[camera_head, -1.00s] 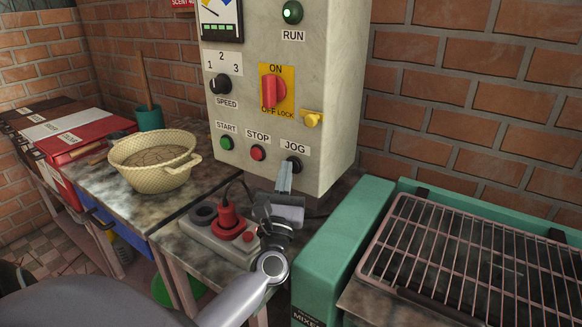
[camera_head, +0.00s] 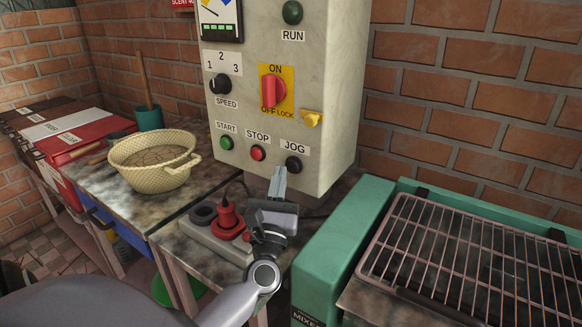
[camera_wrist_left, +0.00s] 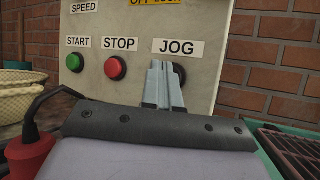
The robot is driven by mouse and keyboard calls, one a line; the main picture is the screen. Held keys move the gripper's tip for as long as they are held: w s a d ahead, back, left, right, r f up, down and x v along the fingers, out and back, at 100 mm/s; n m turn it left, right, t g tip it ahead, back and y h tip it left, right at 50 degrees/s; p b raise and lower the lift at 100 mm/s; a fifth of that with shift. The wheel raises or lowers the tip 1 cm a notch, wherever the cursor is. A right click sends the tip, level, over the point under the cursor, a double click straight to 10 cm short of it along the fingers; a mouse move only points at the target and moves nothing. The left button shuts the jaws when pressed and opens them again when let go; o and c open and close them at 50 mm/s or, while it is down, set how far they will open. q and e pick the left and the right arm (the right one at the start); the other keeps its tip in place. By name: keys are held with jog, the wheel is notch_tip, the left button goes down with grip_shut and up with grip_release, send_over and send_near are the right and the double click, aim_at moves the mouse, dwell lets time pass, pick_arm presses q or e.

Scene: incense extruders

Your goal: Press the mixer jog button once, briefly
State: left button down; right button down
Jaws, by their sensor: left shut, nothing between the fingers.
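The black jog button (camera_head: 293,163) is at the lower right of the control box face, under the JOG label (camera_head: 294,147). In the left wrist view the jog button (camera_wrist_left: 180,74) shows partly behind my fingers. My left gripper (camera_head: 279,172) is shut and empty, its fingertips below and left of the button in the head view. The fingers also show in the left wrist view (camera_wrist_left: 161,68), pointing up toward the panel. In the head view the tips look apart from the button. The RUN lamp (camera_head: 292,12) looks dark green, unlit. My right gripper is not in view.
The red stop button (camera_head: 257,153) and green start button (camera_head: 226,143) are left of the jog button. A red plug (camera_head: 227,222) sits in a power strip below. A green mixer frame (camera_head: 322,262) with a wire rack (camera_head: 462,245) stands at right.

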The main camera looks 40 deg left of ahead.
pick_arm(q)
jog(key=s, duration=0.4)
jog(key=shift+s+d, duration=0.25)
jog(key=shift+s, duration=0.05)
dwell(0.5)
